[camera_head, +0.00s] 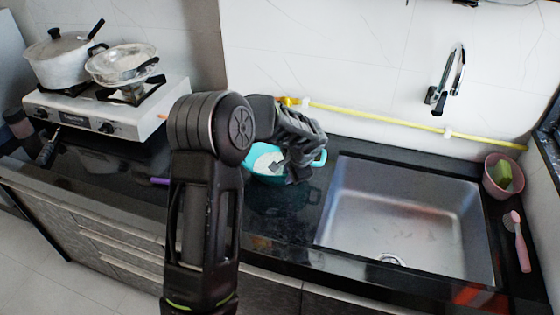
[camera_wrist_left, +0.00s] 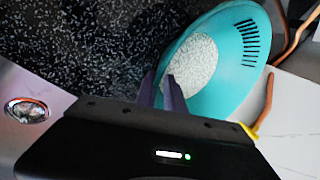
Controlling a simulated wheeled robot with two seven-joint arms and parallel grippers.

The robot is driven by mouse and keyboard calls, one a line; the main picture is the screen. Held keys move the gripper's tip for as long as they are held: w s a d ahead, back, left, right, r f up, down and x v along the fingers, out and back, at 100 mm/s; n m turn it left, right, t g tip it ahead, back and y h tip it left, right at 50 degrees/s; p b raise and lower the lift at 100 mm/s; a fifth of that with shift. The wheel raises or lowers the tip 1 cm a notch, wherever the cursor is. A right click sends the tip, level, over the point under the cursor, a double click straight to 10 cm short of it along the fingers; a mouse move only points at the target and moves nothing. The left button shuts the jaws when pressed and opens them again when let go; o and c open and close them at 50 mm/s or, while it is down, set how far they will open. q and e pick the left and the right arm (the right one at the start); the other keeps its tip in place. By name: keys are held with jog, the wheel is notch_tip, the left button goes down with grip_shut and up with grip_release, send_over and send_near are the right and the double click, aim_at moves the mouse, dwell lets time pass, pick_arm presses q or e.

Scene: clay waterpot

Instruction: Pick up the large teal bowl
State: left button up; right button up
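The large teal bowl (camera_head: 262,172) sits on the dark counter between the stove and the sink, partly covered by my left gripper. It also shows in the left wrist view (camera_wrist_left: 238,85), teal with a pale speckled middle and a row of dark slots near the rim. My left gripper (camera_head: 300,165) reaches down at the bowl's right side. In the left wrist view its two narrow fingers (camera_wrist_left: 161,82) are close together at the bowl's near edge. I cannot tell whether they grip the rim. My right gripper is not in view.
A steel sink (camera_head: 345,200) lies right of the bowl, with a faucet (camera_head: 450,80) behind it. A stove (camera_head: 110,115) with two pots is at the left. A yellow pipe (camera_head: 370,117) runs along the wall.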

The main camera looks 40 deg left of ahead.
pick_arm(q)
jog(key=p+x, duration=0.1)
jog(key=x, duration=0.3)
dwell(0.5)
grip_shut()
dwell(0.9)
dwell(0.5)
notch_tip(320, 180, up, 10)
jog(key=shift+b, duration=0.75)
dwell(0.4)
